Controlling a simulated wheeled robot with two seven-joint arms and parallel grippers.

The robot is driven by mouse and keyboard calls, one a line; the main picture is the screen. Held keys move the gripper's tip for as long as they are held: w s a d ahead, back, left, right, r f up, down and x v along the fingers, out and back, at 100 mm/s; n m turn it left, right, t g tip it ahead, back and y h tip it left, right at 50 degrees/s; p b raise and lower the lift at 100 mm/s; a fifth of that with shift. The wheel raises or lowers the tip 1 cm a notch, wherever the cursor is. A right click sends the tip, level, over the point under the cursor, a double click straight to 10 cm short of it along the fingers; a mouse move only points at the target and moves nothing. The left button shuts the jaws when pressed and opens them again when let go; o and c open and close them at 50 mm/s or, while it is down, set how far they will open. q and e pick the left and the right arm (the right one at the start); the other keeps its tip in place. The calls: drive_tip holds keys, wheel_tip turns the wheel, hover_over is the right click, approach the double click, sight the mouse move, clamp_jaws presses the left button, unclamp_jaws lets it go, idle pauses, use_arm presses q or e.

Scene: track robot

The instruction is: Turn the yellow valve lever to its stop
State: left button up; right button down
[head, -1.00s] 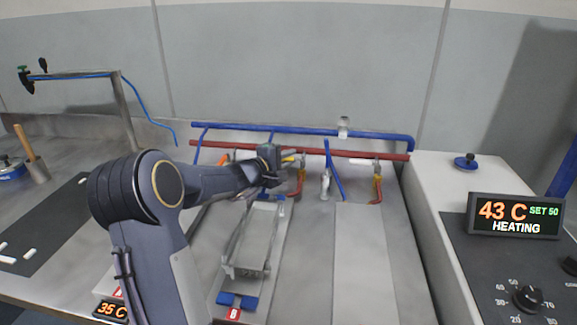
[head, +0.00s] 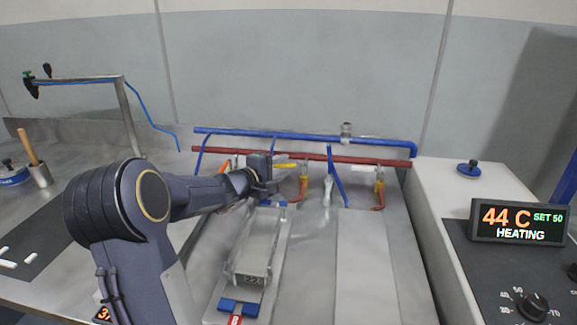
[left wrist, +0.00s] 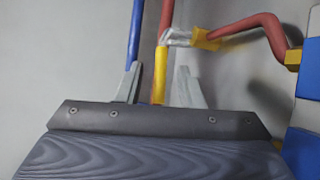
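The yellow valve lever (head: 285,165) points left from its valve (head: 304,168) on the red pipe at the back of the bench. My left gripper (head: 270,185) is just left of the lever in the head view. In the left wrist view the yellow lever (left wrist: 160,76) stands between the two grey fingertips of my open left gripper (left wrist: 158,86), with a gap on each side. The valve's silver body (left wrist: 180,38) is just beyond the fingertips. My right gripper is not in view.
A blue pipe (head: 290,134) runs above the red pipe (head: 340,157). A heater display (head: 520,219) stands at right. The bench strip (head: 365,250) right of centre is clear.

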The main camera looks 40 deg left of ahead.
sight(284, 166)
use_arm(q)
drive_tip(key=shift+s+r, duration=0.2)
drive_tip(key=shift+s, duration=1.65)
drive_tip(key=shift+c, duration=0.3)
